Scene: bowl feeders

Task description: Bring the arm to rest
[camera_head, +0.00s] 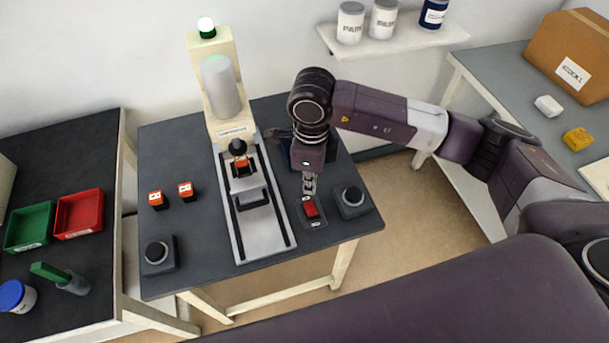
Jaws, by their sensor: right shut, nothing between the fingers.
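My right arm reaches in from the right over the dark table (188,236). My right gripper (309,192) points down, shut and empty, just above or at a red rocker switch (311,209) on a small plate. I cannot tell whether the fingertips touch the switch. My left gripper is not in view.
A press-like machine (250,220) with a lit green lamp (206,27) stands left of my gripper, an orange part (241,167) under its head. Round black buttons (352,197) flank it. Two orange parts (185,190) lie left. Trays (79,214) sit on the left table.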

